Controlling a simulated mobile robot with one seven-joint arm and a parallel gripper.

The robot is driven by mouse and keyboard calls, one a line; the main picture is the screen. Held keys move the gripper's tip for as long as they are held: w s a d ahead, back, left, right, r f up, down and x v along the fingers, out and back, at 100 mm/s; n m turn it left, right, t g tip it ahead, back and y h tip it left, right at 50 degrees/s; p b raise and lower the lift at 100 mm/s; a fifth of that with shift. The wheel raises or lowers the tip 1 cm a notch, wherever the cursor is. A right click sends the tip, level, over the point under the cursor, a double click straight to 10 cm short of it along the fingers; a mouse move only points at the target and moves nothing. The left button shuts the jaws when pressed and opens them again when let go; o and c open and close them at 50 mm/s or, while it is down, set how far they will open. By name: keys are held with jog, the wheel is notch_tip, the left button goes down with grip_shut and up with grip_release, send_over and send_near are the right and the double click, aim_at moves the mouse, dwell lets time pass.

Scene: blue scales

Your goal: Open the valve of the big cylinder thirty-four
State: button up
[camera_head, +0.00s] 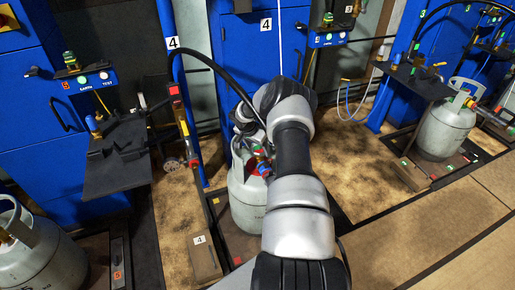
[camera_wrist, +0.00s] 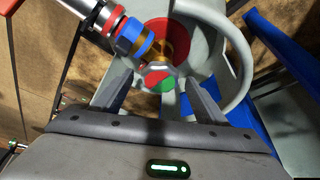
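A grey gas cylinder (camera_head: 246,205) stands on the dark scale platform by the white "4" tag; its own number is not readable. In the wrist view its grey collar (camera_wrist: 238,62) curves around the valve. The valve knob (camera_wrist: 159,79), with red and green sectors, faces the wrist camera. A brass fitting with a blue ring (camera_wrist: 133,38) and a red-banded hose connector (camera_wrist: 98,18) join the valve from the upper left. My gripper (camera_wrist: 158,85) is open, its two fingers on either side of the knob with visible gaps. In the head view my arm hides the gripper and part of the cylinder.
Another grey cylinder (camera_head: 445,132) stands at the right and one more (camera_head: 38,255) at the lower left. A black shelf (camera_head: 118,160) juts out left of the cylinder. A black hose (camera_head: 215,68) arches down toward the valve. Blue cabinets (camera_head: 250,45) stand behind.

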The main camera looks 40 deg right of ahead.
jog(key=c, duration=0.9)
